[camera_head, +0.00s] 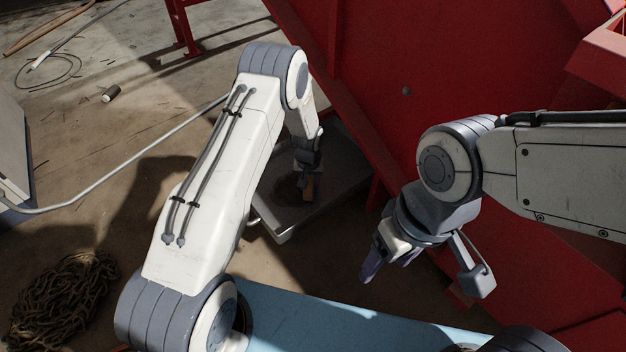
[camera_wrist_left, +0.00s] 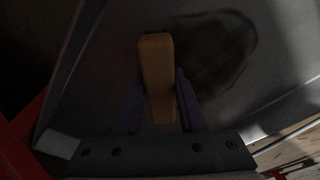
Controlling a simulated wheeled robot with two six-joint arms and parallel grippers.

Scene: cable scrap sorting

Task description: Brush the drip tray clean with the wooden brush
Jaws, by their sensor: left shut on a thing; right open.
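The drip tray (camera_head: 339,184) is a grey, shallow tray on the floor beside the red machine. A dark stain (camera_wrist_left: 217,50) shows on its bottom in the left wrist view. My left gripper (camera_head: 307,178) is down at the tray, shut on the wooden brush (camera_wrist_left: 157,70). The brush shows as a tan wooden block between the fingers; its bristles are hidden, and I cannot tell whether it touches the tray. My right gripper (camera_head: 382,262) is open and empty, to the right of the tray and in front of the red machine.
The red machine (camera_head: 400,125) stands close along the tray's right side. A light blue surface (camera_head: 345,322) lies at the front. A heap of tangled cable (camera_head: 62,300) is at lower left. Floor left of the tray is mostly clear.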

